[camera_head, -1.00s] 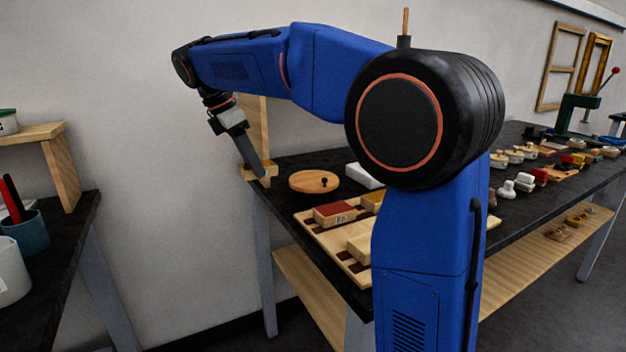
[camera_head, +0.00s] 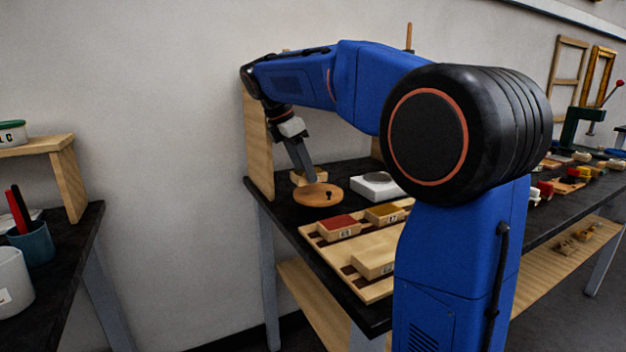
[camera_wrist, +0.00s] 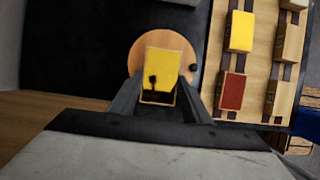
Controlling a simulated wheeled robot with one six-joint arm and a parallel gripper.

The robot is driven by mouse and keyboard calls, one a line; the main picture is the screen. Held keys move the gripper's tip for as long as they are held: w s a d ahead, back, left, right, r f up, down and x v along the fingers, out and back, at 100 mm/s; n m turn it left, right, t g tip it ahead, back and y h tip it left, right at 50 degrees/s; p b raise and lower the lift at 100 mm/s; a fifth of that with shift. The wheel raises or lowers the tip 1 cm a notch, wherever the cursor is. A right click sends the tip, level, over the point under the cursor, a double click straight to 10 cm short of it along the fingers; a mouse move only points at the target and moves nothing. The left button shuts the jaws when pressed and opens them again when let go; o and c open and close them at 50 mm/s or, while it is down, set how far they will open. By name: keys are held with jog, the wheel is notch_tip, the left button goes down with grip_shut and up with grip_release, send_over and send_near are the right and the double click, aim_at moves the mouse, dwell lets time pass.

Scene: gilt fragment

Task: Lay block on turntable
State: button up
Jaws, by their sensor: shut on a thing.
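My gripper (camera_head: 312,178) is shut on a block (camera_wrist: 166,62), which shows a yellow top with a dark mark in the wrist view. In the head view the held block (camera_head: 299,177) looks like pale wood and is partly hidden by the fingers. The turntable (camera_head: 318,196) is a round wooden disc with a small dark knob near its edge. In the wrist view the held block covers the middle of the turntable (camera_wrist: 137,62). In the head view the block is at the turntable's far side; I cannot tell whether they touch.
A wooden rack (camera_head: 342,257) with red, yellow and plain blocks lies in front and right of the turntable. A white device (camera_head: 366,189) with a grey disc stands behind right. A wooden upright panel (camera_head: 257,150) stands at the table's left end.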

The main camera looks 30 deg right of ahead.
aim_at(298, 174)
jog(key=d, duration=0.2)
jog(key=shift+d, duration=0.4)
jog(key=shift+f, duration=1.75)
jog(key=shift+f, duration=0.15)
jog(key=o, duration=1.1)
jog(key=shift+c, duration=0.2)
jog(key=v, duration=1.2)
